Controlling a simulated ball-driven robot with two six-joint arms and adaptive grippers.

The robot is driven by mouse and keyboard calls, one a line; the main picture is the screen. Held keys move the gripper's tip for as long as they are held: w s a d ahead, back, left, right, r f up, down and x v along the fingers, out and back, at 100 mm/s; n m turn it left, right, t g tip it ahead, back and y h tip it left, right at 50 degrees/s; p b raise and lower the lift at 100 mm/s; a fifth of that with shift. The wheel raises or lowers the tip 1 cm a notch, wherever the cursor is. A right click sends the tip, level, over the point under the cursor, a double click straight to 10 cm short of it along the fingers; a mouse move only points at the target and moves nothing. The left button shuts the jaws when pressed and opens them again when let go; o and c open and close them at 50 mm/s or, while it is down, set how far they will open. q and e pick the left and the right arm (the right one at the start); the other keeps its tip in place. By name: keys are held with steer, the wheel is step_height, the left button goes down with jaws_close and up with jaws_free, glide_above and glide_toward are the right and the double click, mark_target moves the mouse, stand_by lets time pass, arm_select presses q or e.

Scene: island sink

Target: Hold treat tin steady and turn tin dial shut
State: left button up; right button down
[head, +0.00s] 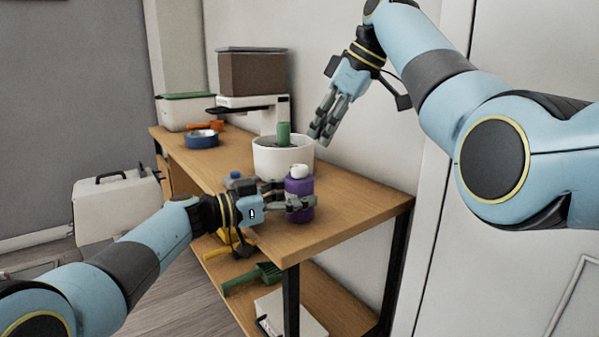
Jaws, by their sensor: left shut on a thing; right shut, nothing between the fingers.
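The treat tin appears to be the purple container (299,187) standing upright near the front of the wooden bench. A white round knob, seemingly its dial (299,171), sits on top; its turn position is too small to tell. My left gripper (303,204) comes in from the left and is shut on the purple tin, around its body below the knob. My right gripper (319,132) is shut and empty, raised up and to the right of the tin, apart from it, with its fingers pointing down.
A white pot (270,160) with a green cylinder (284,133) in it stands behind the tin. A small blue-topped item (235,178) is beside my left gripper. Blue tape (201,139) and boxes are farther back. The bench top (345,205) right of the tin is clear.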

arm_select(q)
steer(key=o, duration=1.3)
steer(key=shift+a, duration=0.1)
